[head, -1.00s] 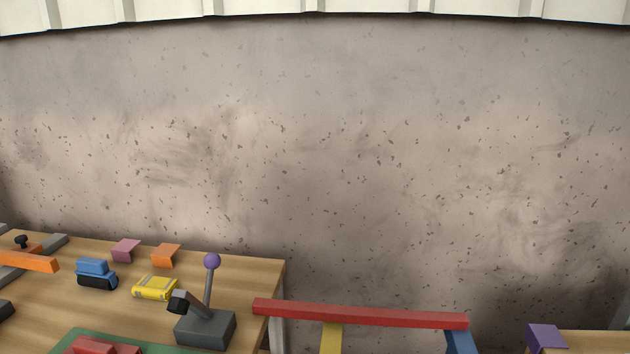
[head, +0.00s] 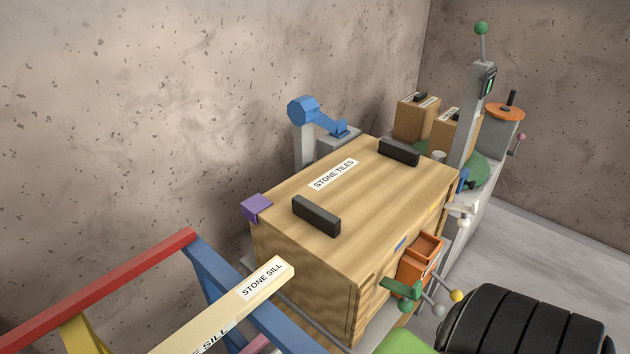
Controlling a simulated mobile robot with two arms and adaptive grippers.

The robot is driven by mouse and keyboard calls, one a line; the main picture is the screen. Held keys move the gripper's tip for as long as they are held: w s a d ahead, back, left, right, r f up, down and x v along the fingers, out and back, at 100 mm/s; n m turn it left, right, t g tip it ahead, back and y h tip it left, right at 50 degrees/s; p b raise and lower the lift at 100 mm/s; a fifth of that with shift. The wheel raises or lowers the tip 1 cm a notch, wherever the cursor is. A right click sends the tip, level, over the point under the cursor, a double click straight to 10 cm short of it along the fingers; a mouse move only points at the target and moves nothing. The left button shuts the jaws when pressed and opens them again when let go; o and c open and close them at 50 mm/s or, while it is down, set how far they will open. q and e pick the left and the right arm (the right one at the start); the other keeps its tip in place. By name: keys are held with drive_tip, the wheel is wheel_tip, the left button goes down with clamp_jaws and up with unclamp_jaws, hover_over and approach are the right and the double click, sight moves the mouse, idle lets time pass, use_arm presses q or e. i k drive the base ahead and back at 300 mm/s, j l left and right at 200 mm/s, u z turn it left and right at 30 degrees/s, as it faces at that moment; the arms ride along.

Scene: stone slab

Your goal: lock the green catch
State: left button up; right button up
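A green catch-like fitting (head: 403,291) shows in the head view at the lower right, in front of the near side of the wooden crate marked STONE TILES (head: 375,205). It has a green arm pointing left and a rounded green part below. Grey rods beside it end in a grey ball and a yellow ball (head: 456,296). I cannot tell from here whether it is locked. Neither of my grippers is in view.
An orange open box (head: 420,258) sits just behind the green fitting. A red-and-blue frame with a STONE SILL bar (head: 262,282) fills the lower left. A lever with a green ball (head: 481,28) stands at the back. Bare floor (head: 545,245) shows at right.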

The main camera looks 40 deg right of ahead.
sight(404, 304)
drive_tip(key=z, duration=1)
drive_tip(key=k+l, duration=0.2)
drive_tip(key=l, duration=0.2)
